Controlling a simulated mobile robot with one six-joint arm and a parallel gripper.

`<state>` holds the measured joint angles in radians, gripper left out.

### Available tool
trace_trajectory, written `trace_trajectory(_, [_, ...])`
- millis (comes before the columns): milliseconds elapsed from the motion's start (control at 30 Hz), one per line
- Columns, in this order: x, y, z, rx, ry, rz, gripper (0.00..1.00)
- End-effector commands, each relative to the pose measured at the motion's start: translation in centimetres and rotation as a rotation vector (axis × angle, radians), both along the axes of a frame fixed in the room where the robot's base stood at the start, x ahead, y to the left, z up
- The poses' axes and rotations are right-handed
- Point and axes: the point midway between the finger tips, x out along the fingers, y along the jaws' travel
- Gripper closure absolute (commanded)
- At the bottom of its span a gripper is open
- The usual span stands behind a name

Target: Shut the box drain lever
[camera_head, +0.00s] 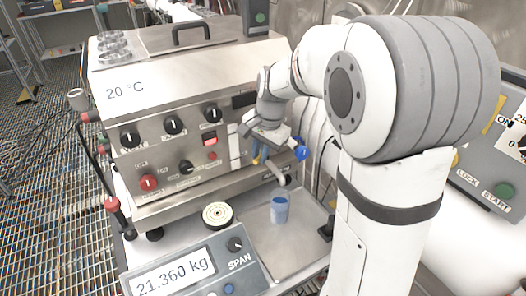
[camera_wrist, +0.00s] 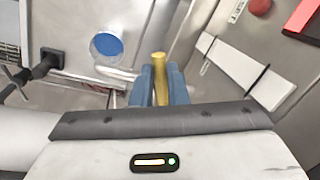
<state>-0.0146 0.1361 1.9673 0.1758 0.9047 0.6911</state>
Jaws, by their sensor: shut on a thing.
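My gripper (camera_wrist: 160,88) has its blue fingers shut on a yellow lever (camera_wrist: 160,66), which I take to be the box drain lever. The lever's upper end sticks out between the fingertips in the wrist view. In the head view my gripper (camera_head: 262,158) is at the lower right of the steel box's front (camera_head: 185,130), and only a bit of yellow shows beside it. A pale spout (camera_head: 284,181) sits just below. A clear cup with blue contents (camera_head: 280,210) stands under the spout; from the wrist it appears as a round blue disc (camera_wrist: 107,44).
The cup stands on a steel tray (camera_head: 295,245). A scale display reading 21.360 kg (camera_head: 172,279) is in front, with a round dial-like disc (camera_head: 216,215) behind it. A control panel (camera_head: 490,170) is at the right. A red-knobbed rod (camera_head: 112,204) stands at the left.

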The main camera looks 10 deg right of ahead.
Motion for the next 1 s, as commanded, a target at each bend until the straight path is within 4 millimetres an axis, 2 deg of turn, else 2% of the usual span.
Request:
trace_trajectory(200, [0.6, 0.6, 0.2, 0.000, -0.002, -0.191, 1.00])
trace_trajectory(500, [1.2, 1.1, 0.1, -0.001, -0.001, -0.390, 1.00])
trace_trajectory(1000, [1.6, 1.3, 0.1, -0.001, -0.001, -0.498, 1.00])
